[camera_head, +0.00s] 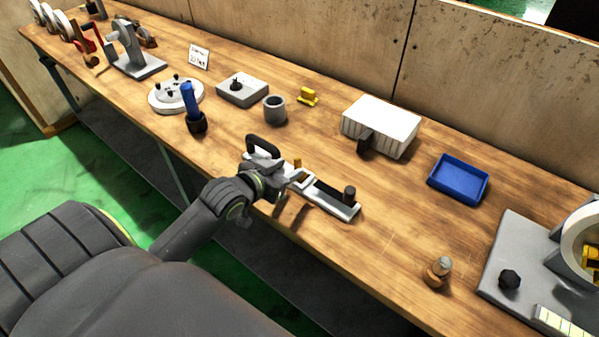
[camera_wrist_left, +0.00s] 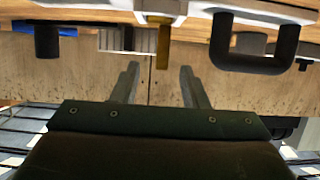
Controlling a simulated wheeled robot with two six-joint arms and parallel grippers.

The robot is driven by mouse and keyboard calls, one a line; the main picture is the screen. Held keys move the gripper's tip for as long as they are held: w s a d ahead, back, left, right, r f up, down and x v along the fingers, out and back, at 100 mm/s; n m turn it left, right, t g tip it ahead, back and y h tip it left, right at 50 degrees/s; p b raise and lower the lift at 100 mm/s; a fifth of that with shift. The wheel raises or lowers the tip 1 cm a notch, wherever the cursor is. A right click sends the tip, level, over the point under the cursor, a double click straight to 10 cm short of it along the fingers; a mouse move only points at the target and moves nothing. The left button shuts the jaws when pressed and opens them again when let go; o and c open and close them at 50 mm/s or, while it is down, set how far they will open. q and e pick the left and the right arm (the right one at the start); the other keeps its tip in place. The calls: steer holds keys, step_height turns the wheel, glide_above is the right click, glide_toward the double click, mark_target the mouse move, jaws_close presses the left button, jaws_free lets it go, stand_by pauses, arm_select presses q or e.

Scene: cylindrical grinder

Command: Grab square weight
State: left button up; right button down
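A grey square block with a dark knob on top (camera_head: 243,90) lies flat at the back of the bench and looks like the square weight. My left gripper (camera_head: 288,176) is well in front and to the right of it, close to a long grey fixture (camera_head: 338,207). In the left wrist view my fingers (camera_wrist_left: 160,85) stand apart with nothing held between them. The fixture has a black handle (camera_wrist_left: 252,65), a brass pin (camera_wrist_left: 162,45) and a dark knob (camera_wrist_left: 46,40). The square block cannot be made out clearly in that view. My right gripper is not in view.
A grey cup (camera_head: 275,110), a blue-handled tool (camera_head: 191,103) and a round plate (camera_head: 170,97) stand near the block. A white ribbed box (camera_head: 382,122), a blue tray (camera_head: 458,180) and a machine (camera_head: 515,265) are to the right.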

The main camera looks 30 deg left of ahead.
mark_target(296, 165)
arm_select(q)
steer(key=shift+f+p+x, duration=0.2)
steer(key=shift+p+x, duration=0.25)
steer(key=shift+x, duration=3.5)
steer(key=shift+s+a, duration=0.15)
jaws_close()
